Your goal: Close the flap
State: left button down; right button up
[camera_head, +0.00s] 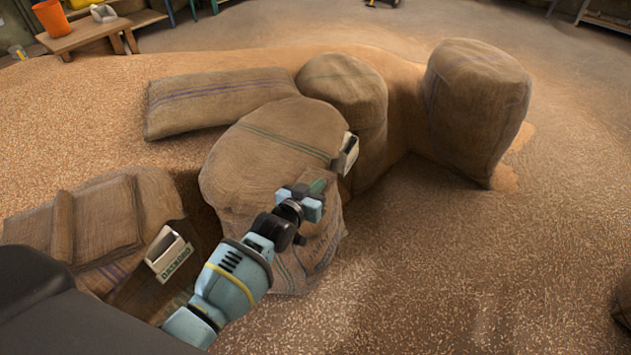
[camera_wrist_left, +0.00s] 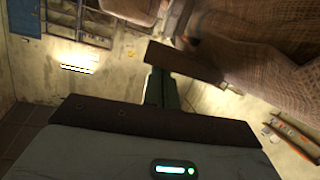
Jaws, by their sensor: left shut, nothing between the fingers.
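No flap shows clearly; I cannot tell whether the folded woven piece (camera_head: 108,215) on the sack at the left is one. My left gripper (camera_head: 314,190) is shut and empty. It is in front of the big round sack (camera_head: 262,150), near its right side; I cannot tell whether it touches the sack. In the left wrist view, its narrow fingers (camera_wrist_left: 160,88) stand close together below a brown bar-shaped piece. Woven sack cloth (camera_wrist_left: 275,60) shows at the upper right there. My right gripper is not in view.
A small pale labelled container (camera_head: 168,252) leans at the left sack, and another (camera_head: 347,153) is beside the round sack. More sacks stand behind, including a tall one (camera_head: 475,110). An orange bucket (camera_head: 50,18) is on a wooden bench (camera_head: 85,35).

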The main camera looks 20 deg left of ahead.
pick_arm(q)
jog(key=shift+s+d+f, duration=0.1)
jog(key=shift+s+f, duration=0.1)
jog(key=shift+f, duration=0.4)
jog(key=shift+w+r+p, duration=0.1)
jog(key=shift+r+p, duration=0.4)
jog(key=shift+r, duration=0.05)
notch_tip(320, 180, up, 5)
jog(key=p, duration=0.3)
jog(key=shift+w, duration=0.15)
jog(key=v, duration=1)
jog(key=shift+f+p, duration=0.35)
jog(key=shift+p, duration=0.05)
jog(key=shift+d, duration=0.1)
